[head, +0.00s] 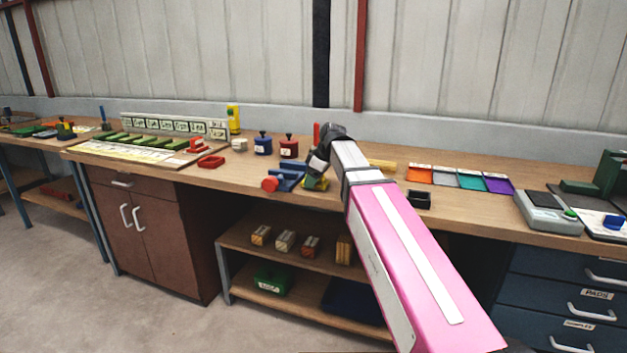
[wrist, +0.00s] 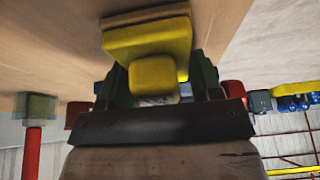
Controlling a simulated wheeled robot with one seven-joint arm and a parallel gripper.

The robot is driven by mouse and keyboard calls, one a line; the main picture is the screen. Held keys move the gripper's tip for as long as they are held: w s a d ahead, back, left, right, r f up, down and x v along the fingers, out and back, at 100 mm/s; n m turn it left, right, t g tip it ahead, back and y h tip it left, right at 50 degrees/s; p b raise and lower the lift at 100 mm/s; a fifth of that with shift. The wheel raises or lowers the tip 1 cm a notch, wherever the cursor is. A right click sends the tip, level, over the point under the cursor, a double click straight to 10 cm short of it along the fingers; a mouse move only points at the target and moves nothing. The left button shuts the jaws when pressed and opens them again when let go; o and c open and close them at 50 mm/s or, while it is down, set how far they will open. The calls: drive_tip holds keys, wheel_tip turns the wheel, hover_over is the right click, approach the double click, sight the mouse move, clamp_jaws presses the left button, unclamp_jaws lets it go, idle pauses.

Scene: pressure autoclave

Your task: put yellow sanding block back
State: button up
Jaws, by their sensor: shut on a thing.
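The yellow sanding block (wrist: 150,42) is between the two dark green fingers of my gripper (wrist: 160,85) in the wrist view, with a rounded yellow grip toward the camera and a brownish layer on its far side. My gripper is shut on it. In the head view my gripper (head: 317,172) is low over the workbench (head: 230,180), and a small part of the yellow block (head: 314,185) shows beneath it. My arm hides part of that area. I cannot tell whether the block touches the bench top.
A blue piece with a red round end (head: 271,184) is close left of my gripper. Blue (head: 262,146) and red (head: 289,149) knobbed containers stand behind it. A small black tray (head: 419,199) and coloured sheets (head: 450,178) are to the right. A labelled rack (head: 172,125) is further left.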

sight(326, 182)
drive_tip(key=o, duration=0.9)
drive_tip(key=shift+f, duration=0.1)
drive_tip(key=v, duration=1.2)
drive_tip(key=shift+a, duration=0.1)
